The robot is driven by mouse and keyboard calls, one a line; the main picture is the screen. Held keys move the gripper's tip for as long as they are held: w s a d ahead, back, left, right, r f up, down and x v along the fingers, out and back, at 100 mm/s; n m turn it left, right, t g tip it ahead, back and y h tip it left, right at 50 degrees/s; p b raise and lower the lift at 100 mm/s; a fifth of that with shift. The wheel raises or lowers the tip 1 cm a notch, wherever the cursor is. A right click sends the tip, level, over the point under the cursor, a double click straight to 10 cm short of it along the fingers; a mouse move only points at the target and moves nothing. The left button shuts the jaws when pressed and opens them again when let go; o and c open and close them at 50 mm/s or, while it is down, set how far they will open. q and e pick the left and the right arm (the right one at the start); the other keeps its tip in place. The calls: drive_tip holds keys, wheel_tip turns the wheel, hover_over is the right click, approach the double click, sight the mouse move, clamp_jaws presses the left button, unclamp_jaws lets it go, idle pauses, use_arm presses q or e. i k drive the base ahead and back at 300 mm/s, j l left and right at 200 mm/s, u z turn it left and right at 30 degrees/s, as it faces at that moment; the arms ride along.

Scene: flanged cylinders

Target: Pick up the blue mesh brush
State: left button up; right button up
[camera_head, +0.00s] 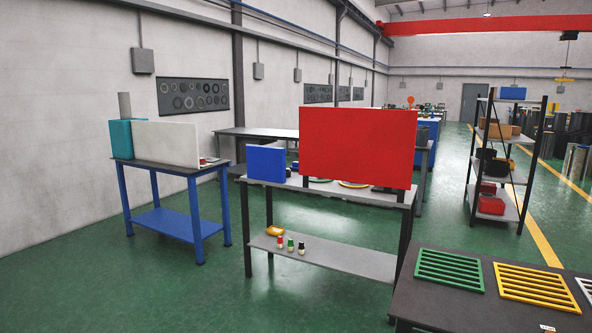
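I cannot make out a blue mesh brush anywhere in the head view. Neither of my grippers is in view.
The middle table (325,190) holds a large red panel (358,148), with small bottles (290,244) on its lower shelf. Green (449,270) and yellow (538,286) slatted racks lie on a dark table (440,309) at lower right. A shelf unit (497,204) stands behind. Green floor (130,290) lies open at left.

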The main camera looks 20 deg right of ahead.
sight(295, 168)
drive_tip(key=i+u, duration=0.15)
drive_tip(key=i, duration=5.05)
